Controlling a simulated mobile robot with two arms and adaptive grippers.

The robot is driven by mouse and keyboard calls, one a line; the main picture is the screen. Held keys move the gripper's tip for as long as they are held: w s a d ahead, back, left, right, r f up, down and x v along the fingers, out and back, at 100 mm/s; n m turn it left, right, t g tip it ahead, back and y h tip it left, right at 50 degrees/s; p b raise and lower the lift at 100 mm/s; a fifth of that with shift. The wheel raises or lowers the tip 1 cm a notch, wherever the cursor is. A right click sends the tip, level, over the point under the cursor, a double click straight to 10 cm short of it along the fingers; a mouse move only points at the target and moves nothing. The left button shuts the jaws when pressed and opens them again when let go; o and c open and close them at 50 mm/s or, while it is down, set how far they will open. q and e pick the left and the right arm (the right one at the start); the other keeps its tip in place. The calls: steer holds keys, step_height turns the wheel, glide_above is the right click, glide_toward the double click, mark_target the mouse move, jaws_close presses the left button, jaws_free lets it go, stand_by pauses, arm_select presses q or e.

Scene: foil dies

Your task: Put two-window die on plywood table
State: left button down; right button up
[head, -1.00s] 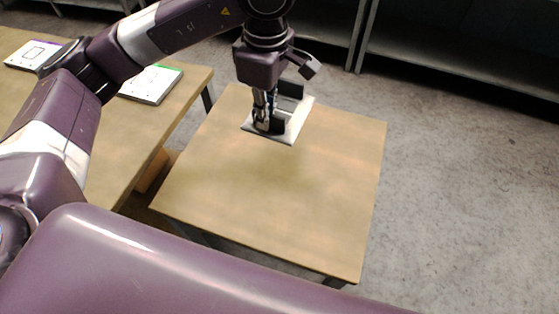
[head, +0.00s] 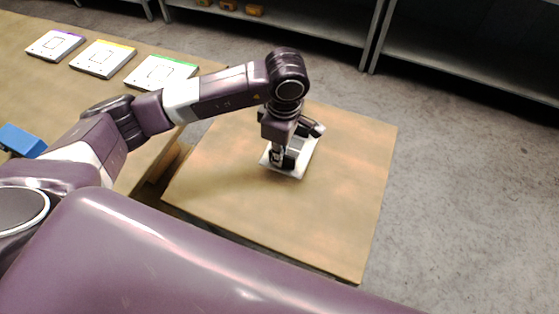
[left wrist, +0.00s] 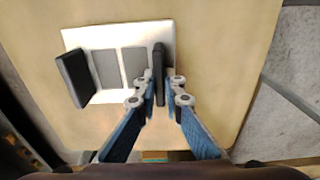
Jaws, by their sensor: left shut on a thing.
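The two-window die is a white plate (head: 305,156) with two grey windows side by side and a black upright block at each end. It shows from above in the left wrist view (left wrist: 120,36). It is at or just over the plywood table (head: 340,200), left of its middle; I cannot tell whether it touches. My left gripper (head: 279,157) points down and is shut on the black block at the die's right end in the left wrist view (left wrist: 158,84). The gripper and wrist hide part of the die in the head view. My right gripper is not in view.
A second wooden table (head: 40,90) stands at the left, with white dies edged purple (head: 55,45), yellow (head: 103,58) and green (head: 160,72). A blue object (head: 20,141) lies at its left. Metal shelves (head: 300,28) stand behind. The plywood table's front and right are clear.

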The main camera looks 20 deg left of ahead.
arm_select(q)
step_height(320, 180, down, 4)
steer(key=shift+f+p, duration=0.2)
steer(key=shift+p, duration=0.2)
steer(key=c, duration=2.5)
jaws_free()
steer(key=shift+f, duration=0.2)
steer(key=o, duration=0.5)
steer(key=shift+r, duration=0.1)
steer(key=shift+c, duration=0.2)
